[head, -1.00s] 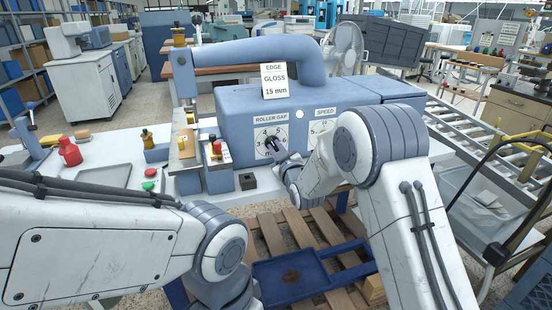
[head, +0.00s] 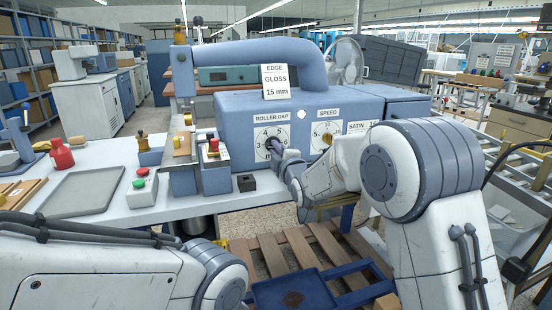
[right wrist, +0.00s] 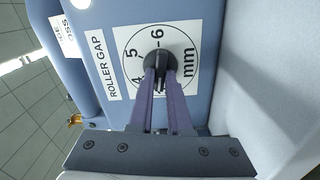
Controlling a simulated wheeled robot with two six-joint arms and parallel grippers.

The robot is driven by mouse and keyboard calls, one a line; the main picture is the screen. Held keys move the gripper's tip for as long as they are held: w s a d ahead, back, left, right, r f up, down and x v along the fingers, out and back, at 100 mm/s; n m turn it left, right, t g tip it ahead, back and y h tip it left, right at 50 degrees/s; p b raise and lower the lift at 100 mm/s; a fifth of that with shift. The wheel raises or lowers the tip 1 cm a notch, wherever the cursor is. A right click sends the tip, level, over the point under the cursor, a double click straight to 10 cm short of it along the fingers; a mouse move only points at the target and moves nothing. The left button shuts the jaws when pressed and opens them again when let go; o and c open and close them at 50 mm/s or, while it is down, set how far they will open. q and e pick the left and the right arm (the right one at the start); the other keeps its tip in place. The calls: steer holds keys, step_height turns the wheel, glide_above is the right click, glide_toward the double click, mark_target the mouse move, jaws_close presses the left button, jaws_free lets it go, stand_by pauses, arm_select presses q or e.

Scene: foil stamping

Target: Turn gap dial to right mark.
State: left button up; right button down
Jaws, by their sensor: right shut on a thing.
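The roller gap dial (head: 269,144) is a black knob on a white numbered plate on the front of the blue machine (head: 235,118). My right gripper (head: 277,147) comes from the right and is shut on the dial's knob. In the right wrist view the purple fingers (right wrist: 160,72) sit either side of the black knob (right wrist: 157,52), with numbers 4, 5, 6 and "mm" around it. The fingers hide part of the knob and scale, so I cannot tell its exact reading. My left gripper is out of view.
A sign reading EDGE GLOSS 15 mm (head: 275,82) stands on the machine. The speed dial (head: 327,135) and a SATIN label (head: 361,127) are to the right. A button box (head: 142,187), grey tray (head: 85,192) and red bottle (head: 61,154) are on the bench at left.

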steer(key=shift+a+f+n+b, duration=0.1)
steer(key=shift+a+n+b, duration=0.05)
steer(key=shift+n+b, duration=0.7)
steer(key=shift+n, duration=0.25)
steer(key=c, duration=0.9)
jaws_free()
steer(key=shift+o, duration=0.2)
steer(key=v, duration=1)
steer(key=shift+s+b, duration=0.3)
steer(key=shift+b, duration=0.05)
